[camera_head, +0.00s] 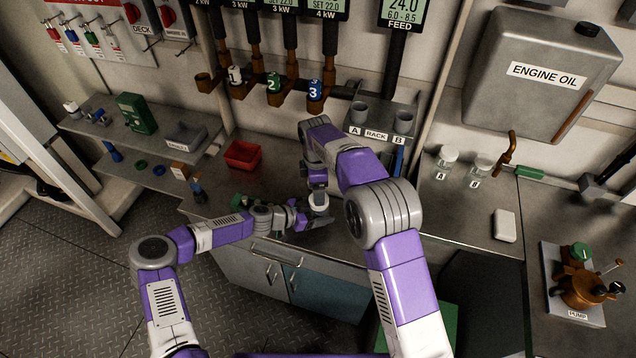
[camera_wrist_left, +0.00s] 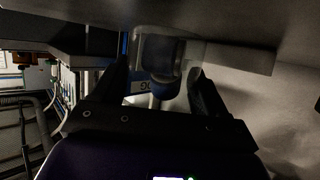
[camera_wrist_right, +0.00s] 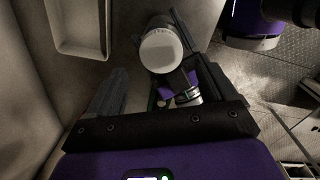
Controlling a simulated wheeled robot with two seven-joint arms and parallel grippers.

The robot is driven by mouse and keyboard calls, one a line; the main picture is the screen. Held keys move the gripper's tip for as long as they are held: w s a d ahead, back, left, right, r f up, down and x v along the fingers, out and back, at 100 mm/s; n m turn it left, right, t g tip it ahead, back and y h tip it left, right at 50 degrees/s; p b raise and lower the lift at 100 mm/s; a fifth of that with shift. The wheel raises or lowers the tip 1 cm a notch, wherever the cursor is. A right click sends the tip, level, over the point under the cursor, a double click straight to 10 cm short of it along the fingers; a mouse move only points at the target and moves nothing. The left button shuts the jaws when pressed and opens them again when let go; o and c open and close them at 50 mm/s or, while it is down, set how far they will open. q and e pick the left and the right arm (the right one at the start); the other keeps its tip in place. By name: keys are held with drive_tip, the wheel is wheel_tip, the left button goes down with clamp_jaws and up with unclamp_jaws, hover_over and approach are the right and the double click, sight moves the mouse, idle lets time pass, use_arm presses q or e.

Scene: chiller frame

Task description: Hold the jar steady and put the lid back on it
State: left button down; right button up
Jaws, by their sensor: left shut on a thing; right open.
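In the head view, a small jar with a white top (camera_head: 319,199) stands over the worktop, between my two grippers. My left gripper (camera_head: 311,217) is shut around the jar's body from the left. In the left wrist view, the dark jar body (camera_wrist_left: 161,77) shows between the fingers. My right gripper (camera_head: 318,184) is above the white top. In the right wrist view, the round white lid (camera_wrist_right: 162,50) faces the camera, close to the open right fingers. I cannot tell whether the lid is fully seated on the jar.
A red bin (camera_head: 242,155) stands behind and left on the worktop. The cup rack (camera_head: 376,134) is behind the arms. Two clear jars, A (camera_head: 447,157) and B (camera_head: 480,170), stand on the right counter, with a white box (camera_head: 505,226) in front.

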sight(319, 210)
drive_tip(key=n, duration=0.2)
drive_tip(key=r+n, duration=0.1)
drive_tip(key=n, duration=0.1)
drive_tip(key=shift+r, duration=0.2)
drive_tip(key=n, duration=0.1)
drive_tip(key=r+n, duration=0.1)
drive_tip(key=n, duration=0.3)
drive_tip(key=shift+s+r, duration=0.1)
drive_tip(key=shift+r, duration=0.25)
drive_tip(key=shift+f, duration=4.05)
drive_tip(key=shift+d, duration=0.1)
drive_tip(key=c, duration=1.1)
drive_tip(key=m, duration=0.9)
drive_tip(key=shift+m, duration=0.3)
